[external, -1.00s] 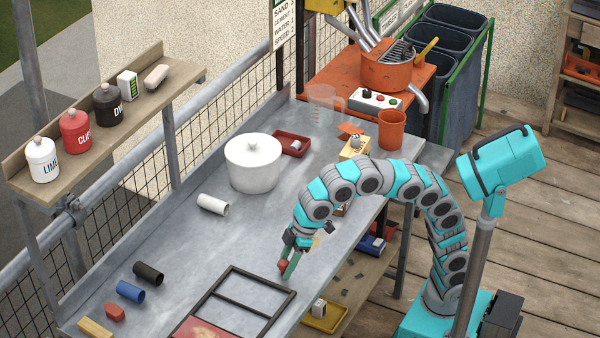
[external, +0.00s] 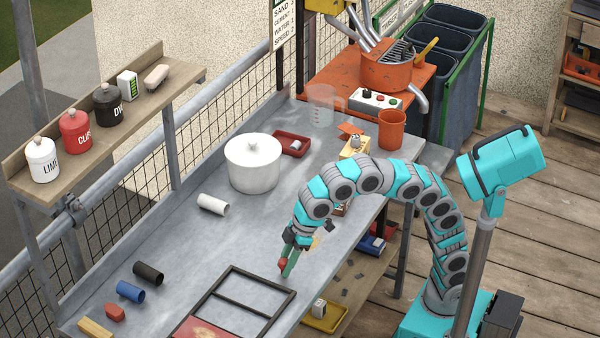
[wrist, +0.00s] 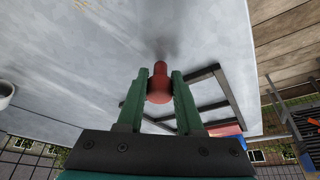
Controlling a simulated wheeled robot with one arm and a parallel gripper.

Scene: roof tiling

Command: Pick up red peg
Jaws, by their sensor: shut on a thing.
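A red peg (wrist: 159,84) with a rounded, wider base and a narrower tip sits between the two green fingers of my gripper (wrist: 160,92) in the wrist view. The fingers are shut on it. In the external view my gripper (external: 288,263) points down over the grey metal table near its front edge, and the peg (external: 283,265) shows as a small red patch at the fingertips. I cannot tell whether the peg's lower end touches the table.
A dark frame (external: 240,301) lies just left of and in front of my gripper. A white lidded pot (external: 253,165), a white cylinder (external: 213,204), a black cylinder (external: 148,273) and a blue cylinder (external: 130,292) stand or lie farther left. The table's middle is clear.

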